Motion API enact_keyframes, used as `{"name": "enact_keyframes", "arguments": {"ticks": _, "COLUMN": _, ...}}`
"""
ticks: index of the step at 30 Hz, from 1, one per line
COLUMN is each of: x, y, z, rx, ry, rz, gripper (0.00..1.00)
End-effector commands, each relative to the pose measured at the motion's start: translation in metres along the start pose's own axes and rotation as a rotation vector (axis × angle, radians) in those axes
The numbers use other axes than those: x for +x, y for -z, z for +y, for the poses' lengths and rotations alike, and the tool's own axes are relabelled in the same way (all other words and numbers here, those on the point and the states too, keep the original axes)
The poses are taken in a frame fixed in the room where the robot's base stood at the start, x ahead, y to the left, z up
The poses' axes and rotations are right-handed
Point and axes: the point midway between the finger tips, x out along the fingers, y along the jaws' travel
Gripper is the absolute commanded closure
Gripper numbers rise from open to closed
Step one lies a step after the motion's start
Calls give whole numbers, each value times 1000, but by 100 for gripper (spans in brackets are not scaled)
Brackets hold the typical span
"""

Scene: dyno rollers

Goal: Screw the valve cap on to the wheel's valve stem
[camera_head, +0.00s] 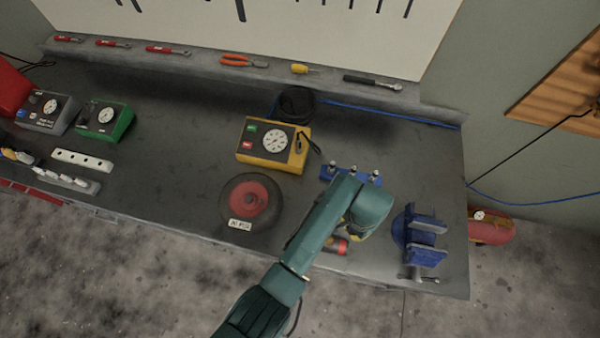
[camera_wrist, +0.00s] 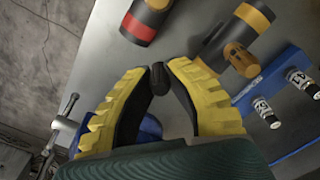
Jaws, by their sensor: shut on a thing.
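My gripper (camera_wrist: 159,86) is shut on a small dark cylindrical piece that appears to be the valve cap (camera_wrist: 158,75), held between the tips of its yellow, black-lined fingers. In the head view my gripper is mostly hidden under the teal arm, over the right part of the bench. The wheel (camera_head: 264,199), a black disc with a red centre and a white label, lies flat on the bench to the left of my arm. Its valve stem is too small to make out. The wheel does not show in the wrist view.
A yellow gauge box (camera_head: 270,157) stands behind the wheel. A blue rack (camera_head: 328,172) is behind my arm, and a blue vise (camera_head: 428,222) is to its right. A red-banded cylinder (camera_wrist: 138,27) and a yellow-banded tool (camera_wrist: 252,18) lie near my gripper.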

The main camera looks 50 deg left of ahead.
Motion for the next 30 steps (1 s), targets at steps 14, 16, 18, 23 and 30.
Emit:
{"name": "enact_keyframes", "arguments": {"ticks": 14, "x": -71, "y": -143, "z": -220, "rx": 41, "ry": 1, "rz": 1, "gripper": 100}}
{"name": "enact_keyframes", "arguments": {"ticks": 16, "x": -74, "y": -156, "z": -230, "rx": 48, "ry": 1, "rz": 1, "gripper": 100}}
{"name": "enact_keyframes", "arguments": {"ticks": 18, "x": -73, "y": -164, "z": -234, "rx": 54, "ry": 1, "rz": 1, "gripper": 100}}
{"name": "enact_keyframes", "arguments": {"ticks": 23, "x": -63, "y": -166, "z": -235, "rx": 58, "ry": 0, "rz": 0, "gripper": 100}}
{"name": "enact_keyframes", "arguments": {"ticks": 30, "x": -33, "y": -165, "z": -235, "rx": 58, "ry": 1, "rz": 0, "gripper": 100}}
